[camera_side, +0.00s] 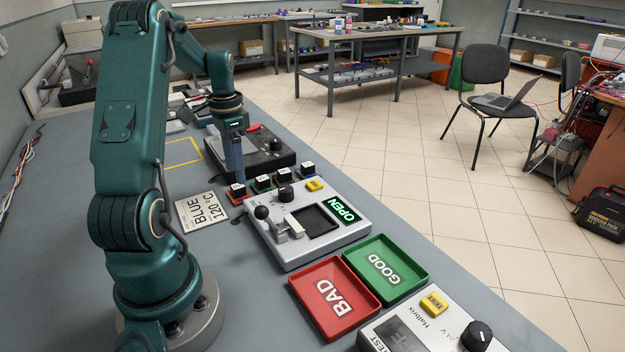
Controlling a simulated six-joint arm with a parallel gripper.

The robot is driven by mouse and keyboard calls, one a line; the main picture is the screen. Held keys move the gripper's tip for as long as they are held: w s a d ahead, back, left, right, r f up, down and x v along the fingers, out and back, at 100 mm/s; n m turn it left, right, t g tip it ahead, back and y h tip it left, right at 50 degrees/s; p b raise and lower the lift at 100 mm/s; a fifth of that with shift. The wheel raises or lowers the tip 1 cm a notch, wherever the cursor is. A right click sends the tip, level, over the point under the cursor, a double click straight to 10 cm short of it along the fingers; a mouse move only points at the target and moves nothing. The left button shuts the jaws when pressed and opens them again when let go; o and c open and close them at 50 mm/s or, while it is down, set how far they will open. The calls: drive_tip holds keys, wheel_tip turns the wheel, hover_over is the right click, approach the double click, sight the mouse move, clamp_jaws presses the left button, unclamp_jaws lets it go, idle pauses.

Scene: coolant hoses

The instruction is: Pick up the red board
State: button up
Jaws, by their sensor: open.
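A row of small boards with black blocks on coloured bases stands behind the grey test unit. The one at the left end has a red base, and I take it as the red board (238,197). My gripper (236,180) points down directly above this board, with its tips at or just over the black block. The jaws are open. From this side one finger hides the other, so I cannot tell whether they touch the block or stand around it.
To the right are a green-based board (263,184), a blue-based board (285,179) and another board (307,171). The grey unit (318,250) with its "OPEN" display is in front. A red BAD tray (345,331) and green GOOD tray (408,291) lie nearer. A "BLUE 120 °C" card (203,211) lies left.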

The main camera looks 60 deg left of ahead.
sight(238, 186)
drive_tip(key=shift+f, duration=2.4)
clamp_jaws()
